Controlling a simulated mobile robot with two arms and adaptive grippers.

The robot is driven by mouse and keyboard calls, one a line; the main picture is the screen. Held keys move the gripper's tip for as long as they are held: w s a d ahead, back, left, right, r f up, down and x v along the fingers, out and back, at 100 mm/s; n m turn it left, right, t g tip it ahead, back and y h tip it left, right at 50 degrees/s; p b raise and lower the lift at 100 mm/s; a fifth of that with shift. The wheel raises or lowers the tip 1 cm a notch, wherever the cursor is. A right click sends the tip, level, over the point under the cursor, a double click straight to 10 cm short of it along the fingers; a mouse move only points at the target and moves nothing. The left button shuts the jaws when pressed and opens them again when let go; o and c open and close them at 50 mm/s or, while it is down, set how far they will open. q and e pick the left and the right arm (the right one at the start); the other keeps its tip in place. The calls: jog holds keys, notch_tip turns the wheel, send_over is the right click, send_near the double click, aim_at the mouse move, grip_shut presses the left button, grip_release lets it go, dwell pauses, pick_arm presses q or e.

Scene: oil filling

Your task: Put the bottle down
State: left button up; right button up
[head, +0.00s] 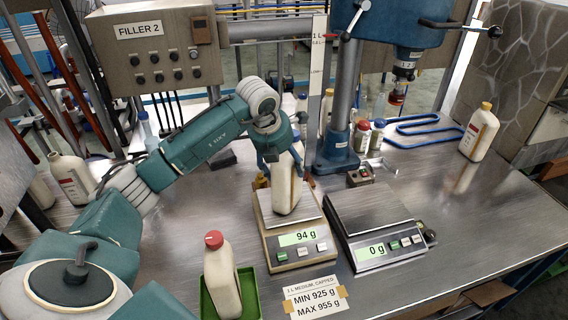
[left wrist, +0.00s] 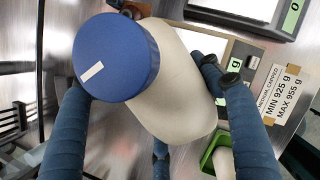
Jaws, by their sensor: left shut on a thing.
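My left gripper (head: 285,160) is shut on a cream bottle (head: 286,194). The bottle is over the pan of the left scale (head: 309,220), its base at or close to the pan. That scale's display reads 94 g. In the left wrist view the bottle (left wrist: 178,88) has a blue cap (left wrist: 115,57), and the blue fingers of my left gripper (left wrist: 160,120) are around its body. In the head view the gripper hides the cap. My right gripper is not in view.
A second scale (head: 370,212) reading 0 g stands to the right with a bare pan. A red-capped bottle (head: 220,275) stands in a green tray (head: 252,290) at the front. A yellow-capped bottle (head: 479,132) stands at the right. A press column (head: 345,100) rises behind the scales.

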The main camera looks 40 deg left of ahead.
pick_arm(q)
jog(key=shift+r, duration=0.15)
jog(key=o, duration=2)
jog(key=shift+s+d, duration=0.1)
jog(key=b+v, duration=0.2)
jog(key=v, duration=1)
